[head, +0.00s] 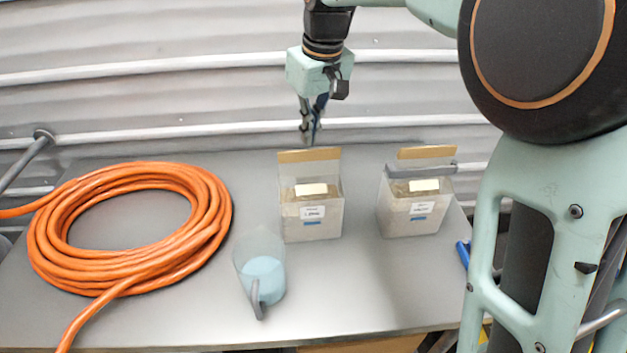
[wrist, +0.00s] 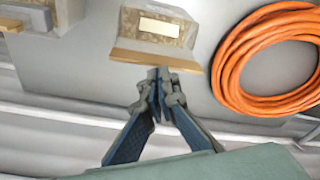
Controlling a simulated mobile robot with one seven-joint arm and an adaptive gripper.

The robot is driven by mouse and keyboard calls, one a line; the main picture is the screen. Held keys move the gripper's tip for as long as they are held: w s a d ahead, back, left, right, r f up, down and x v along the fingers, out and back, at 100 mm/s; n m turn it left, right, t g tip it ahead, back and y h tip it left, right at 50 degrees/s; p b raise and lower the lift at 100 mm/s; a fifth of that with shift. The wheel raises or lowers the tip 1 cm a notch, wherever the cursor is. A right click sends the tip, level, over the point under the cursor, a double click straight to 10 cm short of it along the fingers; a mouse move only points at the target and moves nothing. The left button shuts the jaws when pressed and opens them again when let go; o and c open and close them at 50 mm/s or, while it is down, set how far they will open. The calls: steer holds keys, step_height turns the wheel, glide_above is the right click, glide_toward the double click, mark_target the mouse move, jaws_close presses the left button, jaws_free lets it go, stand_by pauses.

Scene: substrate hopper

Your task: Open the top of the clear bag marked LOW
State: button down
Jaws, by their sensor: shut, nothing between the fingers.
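Two clear bags of grainy brown material stand upright on the grey table. The left bag (head: 312,220) has a tan strip along its raised top edge, and its top looks unclipped. The right bag (head: 410,215) has a similar tan strip and a grey bar (head: 421,171) across its top. The print on both labels is too small to read, so I cannot tell which is marked LOW. My gripper (head: 312,140) is shut and empty, pointing down just behind the left bag's top. In the wrist view its fingertips (wrist: 160,73) meet beside that bag's tan strip (wrist: 157,61).
A coiled orange hose (head: 130,270) covers the table's left side. A blue item (head: 463,253) lies at the table's right edge. Corrugated wall and rails (head: 160,130) rise behind.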

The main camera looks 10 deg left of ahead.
steer(key=shift+f+b, duration=0.65)
steer(key=shift+f, duration=0.35)
stand_by(0.3)
steer(key=shift+r+p, duration=0.35)
steer(key=shift+w, duration=0.1)
stand_by(0.4)
steer(key=shift+w+a+p, duration=0.2)
steer(key=shift+w+p, duration=0.35)
steer(key=shift+w, duration=0.1)
steer(key=shift+w+a+p, duration=0.2)
steer(key=shift+w+p, duration=0.3)
steer(key=shift+w, duration=0.1)
steer(key=shift+f, duration=0.2)
steer(key=shift+f+b, duration=0.4)
steer(key=shift+f, duration=0.1)
steer(key=shift+s, duration=0.1)
